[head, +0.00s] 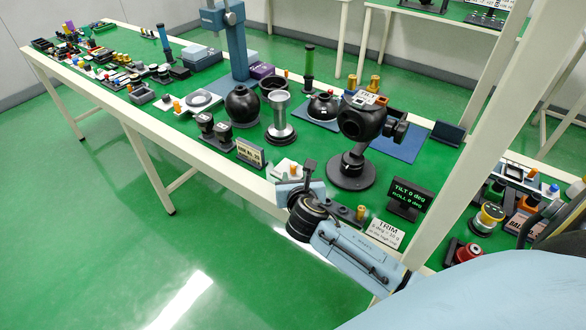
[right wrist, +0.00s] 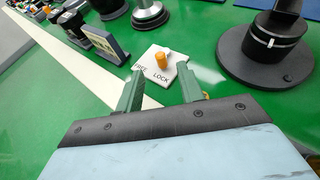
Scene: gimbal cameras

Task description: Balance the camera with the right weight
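A black gimbal camera head (head: 362,117) marked TILT stands on a round black base (head: 350,171); the base also shows in the right wrist view (right wrist: 268,55). A display (head: 409,198) reads TILT 0 deg, ROLL 0 deg. A TRIM card (head: 385,233) stands in front of it. A small brass weight (head: 361,212) sits on a dark strip near the front edge. Brass pieces (head: 375,83) show behind the camera head. My right gripper (right wrist: 161,88) is open and empty, just short of a white FREE/LOCK plate (right wrist: 175,76) with an orange knob (right wrist: 161,60). My left gripper is out of view.
A black ball (head: 242,105), a silver stand (head: 281,120) and a small card (head: 251,153) stand left of the gimbal. A white post (head: 480,130) rises at the right, with several coloured parts beyond it.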

